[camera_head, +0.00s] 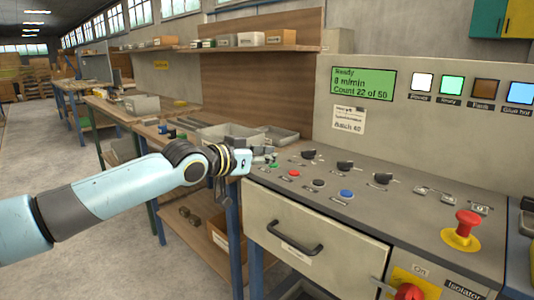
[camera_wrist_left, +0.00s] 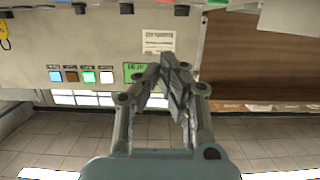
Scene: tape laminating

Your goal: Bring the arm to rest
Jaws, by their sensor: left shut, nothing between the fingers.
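My left arm (camera_head: 120,190) reaches in from the left, pale blue with dark joints, stretched out toward the left end of the control panel (camera_head: 400,215). My left gripper (camera_head: 262,156) is beyond the wrist, small and partly hidden by it, beside the panel's left edge. In the left wrist view the gripper (camera_wrist_left: 172,78) is shut, its grey fingers together with nothing held between them. That view is upside down, with the machine behind the fingers. Whether the gripper touches anything cannot be told. My right gripper is not in view.
The panel has black knobs, coloured buttons and a red emergency stop (camera_head: 467,224). A green display (camera_head: 363,83) reads "Ready", "8 m/min", "Count 22 of 50". A drawer (camera_head: 300,240) is below. Grey trays (camera_head: 220,133) stand behind the gripper. Open floor (camera_head: 45,150) lies left.

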